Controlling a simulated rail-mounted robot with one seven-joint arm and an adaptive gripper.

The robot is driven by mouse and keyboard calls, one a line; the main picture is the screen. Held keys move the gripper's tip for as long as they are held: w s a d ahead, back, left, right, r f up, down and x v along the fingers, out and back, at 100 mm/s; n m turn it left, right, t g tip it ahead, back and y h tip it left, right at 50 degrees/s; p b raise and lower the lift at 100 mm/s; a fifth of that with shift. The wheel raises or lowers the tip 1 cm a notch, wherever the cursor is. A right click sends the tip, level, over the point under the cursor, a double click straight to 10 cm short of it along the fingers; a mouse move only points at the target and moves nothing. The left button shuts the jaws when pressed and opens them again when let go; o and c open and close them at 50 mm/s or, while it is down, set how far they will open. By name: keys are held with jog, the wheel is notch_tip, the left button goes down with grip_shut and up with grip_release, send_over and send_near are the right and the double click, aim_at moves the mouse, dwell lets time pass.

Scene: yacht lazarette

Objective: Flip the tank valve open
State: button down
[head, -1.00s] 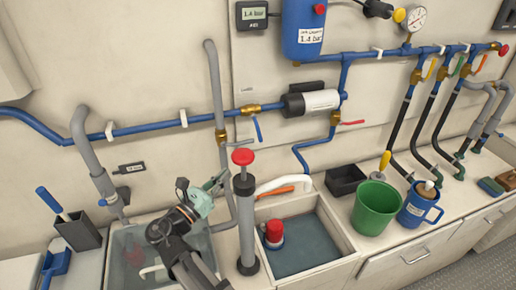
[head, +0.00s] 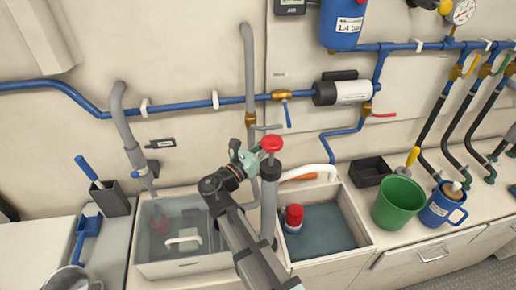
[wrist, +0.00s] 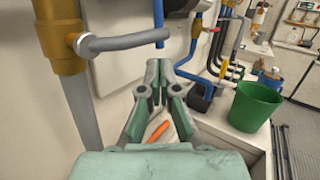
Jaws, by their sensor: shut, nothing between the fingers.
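No readable label marks one valve as the tank valve. A brass valve (head: 250,119) on the vertical grey pipe has a grey lever (head: 268,127) pointing sideways, across the pipe. In the wrist view this lever (wrist: 125,42) is large, just above and left of my fingers. A second brass valve (head: 283,95) on the blue pipe has a blue lever (head: 288,117) hanging down, across the pipe; its lower end (wrist: 159,22) shows ahead in the wrist view. My pale green gripper (head: 250,156) is shut and empty below the grey lever; it also shows in the wrist view (wrist: 158,76).
The red-knobbed hand pump (head: 269,190) stands close beside my gripper. Below are a water-filled basin (head: 150,268) and a second basin (head: 350,215). A red-levered valve (head: 366,107), green bucket (head: 398,203), blue jug (head: 437,212) and several hoses are to the right.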

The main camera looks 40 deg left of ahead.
aim_at(288, 126)
jog(key=w, duration=0.2)
jog(key=w+p, duration=0.1)
jog(key=w, duration=0.1)
jog(key=w+r, duration=0.1)
jog(key=w, duration=0.1)
jog(key=shift+d+p, duration=0.1)
jog(key=shift+p, duration=0.3)
